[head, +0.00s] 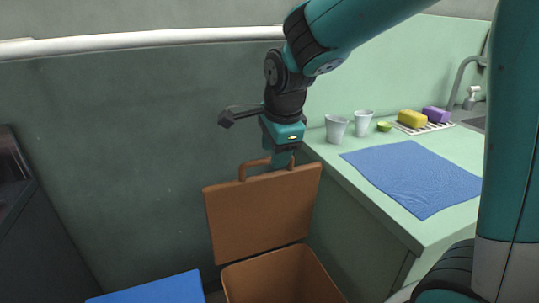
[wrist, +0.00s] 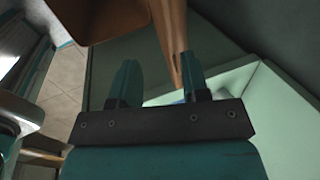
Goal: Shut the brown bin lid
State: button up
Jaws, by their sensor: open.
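The brown bin lid (head: 262,213) stands raised, close to upright, at the back of the brown bin (head: 282,280). The bin's mouth is open below it. A brown handle sits on the lid's top edge. My gripper (head: 281,159) points down at this handle, with a finger overlapping its right part in the head view. In the wrist view my gripper (wrist: 157,66) has its two teal fingers apart, and a brown strip of the lid (wrist: 170,38) shows between and beyond them. I cannot tell whether a finger touches the handle.
A pale green counter (head: 400,222) stands close on the bin's right, bearing a blue cloth (head: 413,178), cups (head: 336,129) and sponges (head: 412,118). The dark wall (head: 110,130) is behind the bin. A blue surface (head: 150,290) lies at lower left.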

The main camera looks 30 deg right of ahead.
aim_at(269, 159)
jog(key=w+f, duration=0.3)
jog(key=shift+w+d+b, duration=0.15)
jog(key=shift+d+b, duration=0.05)
jog(key=shift+b, duration=0.1)
grip_shut()
